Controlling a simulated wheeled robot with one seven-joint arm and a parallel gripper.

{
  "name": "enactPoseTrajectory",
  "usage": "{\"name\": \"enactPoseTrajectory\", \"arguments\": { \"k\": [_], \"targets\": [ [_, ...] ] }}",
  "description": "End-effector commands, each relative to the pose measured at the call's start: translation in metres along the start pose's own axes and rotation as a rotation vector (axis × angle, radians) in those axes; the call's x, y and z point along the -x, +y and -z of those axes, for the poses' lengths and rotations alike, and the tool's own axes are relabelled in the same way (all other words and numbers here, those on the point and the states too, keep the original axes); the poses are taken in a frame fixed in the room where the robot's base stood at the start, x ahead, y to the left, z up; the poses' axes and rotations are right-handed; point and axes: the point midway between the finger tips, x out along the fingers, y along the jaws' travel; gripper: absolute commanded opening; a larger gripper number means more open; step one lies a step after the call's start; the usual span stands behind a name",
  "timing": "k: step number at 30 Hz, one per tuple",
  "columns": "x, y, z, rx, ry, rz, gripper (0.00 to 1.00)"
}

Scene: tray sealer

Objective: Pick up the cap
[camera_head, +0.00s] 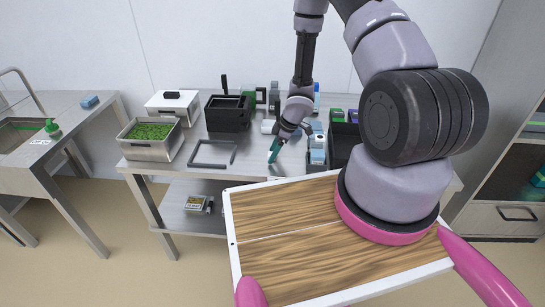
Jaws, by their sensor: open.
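My gripper (273,155) reaches down over the front middle of the steel table (255,181), its teal fingers pointing down and to the left. It is open, and nothing shows between its fingers. I cannot make out the cap for certain at this size. My wrist and forearm hide part of the table behind the gripper. A blue and white item (317,150) stands just right of the gripper, apart from it. A small pale round item (268,127) lies behind the gripper.
Left of the gripper are a grey frame (213,166), a steel bin of green leaves (149,151) and a black tray sealer (227,122). A black crate (341,158) stands to the right. A sink bench (47,172) is far left.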

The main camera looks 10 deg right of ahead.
Motion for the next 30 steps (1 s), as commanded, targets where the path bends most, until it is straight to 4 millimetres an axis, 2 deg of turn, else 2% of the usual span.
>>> {"name": "enactPoseTrajectory", "arguments": {
  "k": [6,8,12,13,23,26,30],
  "targets": [
    [-0.001,0.0,0.0,0.0,0.0,0.0,0.78],
    [-0.001,0.0,0.0,0.0,0.0,0.0,0.58],
    [-0.001,0.0,0.0,0.0,0.0,0.0,0.05],
    [-0.001,0.0,0.0,0.0,0.0,0.0,0.0],
    [0.0,0.0,0.0,0.0,0.0,0.0,0.0],
    [0.005,0.001,0.002,0.0,0.001,-0.001,0.0],
    [0.021,0.001,0.009,0.0,0.002,-0.002,0.0]
  ]
}}
